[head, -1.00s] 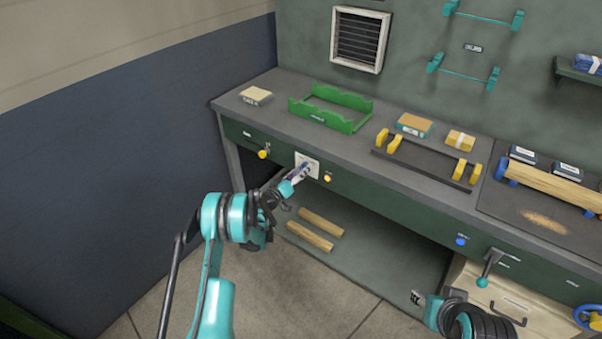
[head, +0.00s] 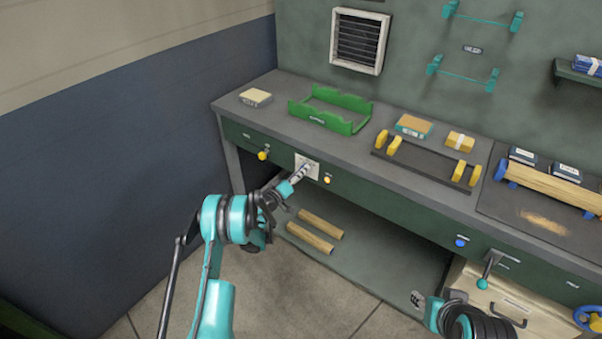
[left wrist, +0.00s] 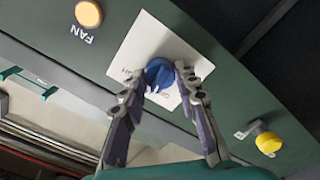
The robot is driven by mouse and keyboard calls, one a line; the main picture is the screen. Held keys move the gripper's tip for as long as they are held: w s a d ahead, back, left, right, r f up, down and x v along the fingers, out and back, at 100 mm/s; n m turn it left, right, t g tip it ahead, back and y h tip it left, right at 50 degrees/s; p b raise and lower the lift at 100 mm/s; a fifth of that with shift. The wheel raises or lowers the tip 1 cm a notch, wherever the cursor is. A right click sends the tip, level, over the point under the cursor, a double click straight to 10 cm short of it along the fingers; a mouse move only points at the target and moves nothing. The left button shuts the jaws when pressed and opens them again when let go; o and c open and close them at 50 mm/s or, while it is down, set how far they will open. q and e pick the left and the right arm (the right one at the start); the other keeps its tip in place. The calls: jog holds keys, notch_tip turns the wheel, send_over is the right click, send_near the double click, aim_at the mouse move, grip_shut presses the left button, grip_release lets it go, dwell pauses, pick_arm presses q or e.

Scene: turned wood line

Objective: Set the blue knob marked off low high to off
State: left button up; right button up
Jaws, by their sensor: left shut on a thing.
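The blue knob (left wrist: 158,74) sits on a white plate (left wrist: 150,40) on the bench's green front panel. In the left wrist view my left gripper (left wrist: 160,82) has its two fingertips on either side of the knob and is shut on it. The plate's markings are mostly hidden by the fingers, and I cannot read the setting. In the head view the plate (head: 313,164) shows, with my left gripper (head: 301,173) at it and covering the knob. My right arm shows at the lower right of the head view, with its gripper (head: 418,299) only partly visible; its jaws are unclear.
An orange button marked FAN (left wrist: 88,13) and a yellow knob (left wrist: 268,143) flank the plate. A green cradle (head: 331,112) stands on the bench above. Two wooden bars (head: 314,229) lie on the lower shelf. A blue button (head: 460,242) is further right.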

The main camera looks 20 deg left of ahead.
pick_arm(q)
jog(key=n, duration=0.7)
dwell(0.6)
jog(key=o, duration=1.2)
jog(key=shift+c, duration=0.2)
jog(key=v, duration=0.7)
jog(key=shift+s, duration=0.25)
jog(key=shift+a, duration=0.1)
